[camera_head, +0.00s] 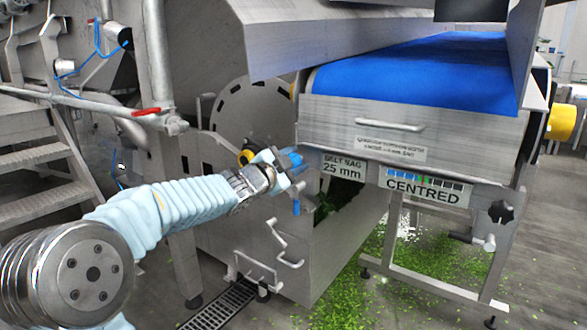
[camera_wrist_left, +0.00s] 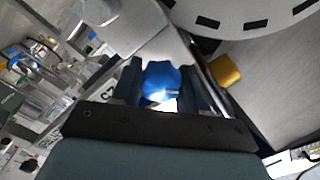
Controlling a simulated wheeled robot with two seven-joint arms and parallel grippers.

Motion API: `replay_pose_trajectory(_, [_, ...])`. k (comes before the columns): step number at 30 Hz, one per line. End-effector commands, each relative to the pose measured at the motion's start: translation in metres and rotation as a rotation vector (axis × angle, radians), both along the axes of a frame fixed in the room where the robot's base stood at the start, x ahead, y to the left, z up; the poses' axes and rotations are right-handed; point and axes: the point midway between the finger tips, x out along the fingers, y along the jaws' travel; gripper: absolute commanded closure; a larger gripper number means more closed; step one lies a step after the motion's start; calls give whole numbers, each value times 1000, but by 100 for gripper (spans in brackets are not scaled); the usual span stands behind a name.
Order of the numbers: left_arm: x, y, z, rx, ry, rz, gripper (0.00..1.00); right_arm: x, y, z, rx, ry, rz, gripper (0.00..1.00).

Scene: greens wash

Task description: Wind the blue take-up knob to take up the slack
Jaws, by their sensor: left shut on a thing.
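The blue take-up knob (camera_wrist_left: 161,80) sits between the two fingers of my left gripper (camera_wrist_left: 160,92) in the left wrist view. The fingers are shut on it, one on each side. In the head view my left gripper (camera_head: 287,165) reaches in from the left to the near side of the conveyor, and the blue knob (camera_head: 291,159) shows only in part among the fingers. My right gripper is in neither view.
The blue conveyor belt (camera_head: 425,75) runs back on its steel frame. A black star-shaped knob (camera_head: 501,212) is at the right. A yellow cylinder (camera_head: 561,122) sticks out at the far right. A red-handled valve (camera_head: 148,111) stands left. Green scraps (camera_head: 420,265) litter the floor.

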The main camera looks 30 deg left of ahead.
Motion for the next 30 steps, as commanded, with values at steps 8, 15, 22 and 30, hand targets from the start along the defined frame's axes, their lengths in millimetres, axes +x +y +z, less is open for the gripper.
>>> replay_pose_trajectory(8, [0, -2, -2, 259, -24, -3, 87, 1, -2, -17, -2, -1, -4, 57])
replay_pose_trajectory(15, [0, -3, -3, 486, -42, -3, 87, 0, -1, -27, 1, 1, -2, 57])
replay_pose_trajectory(22, [0, -3, -3, 706, -59, -4, 87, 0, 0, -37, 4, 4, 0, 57])
replay_pose_trajectory(30, [0, -3, -5, 960, -78, -4, 87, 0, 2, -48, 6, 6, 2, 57])
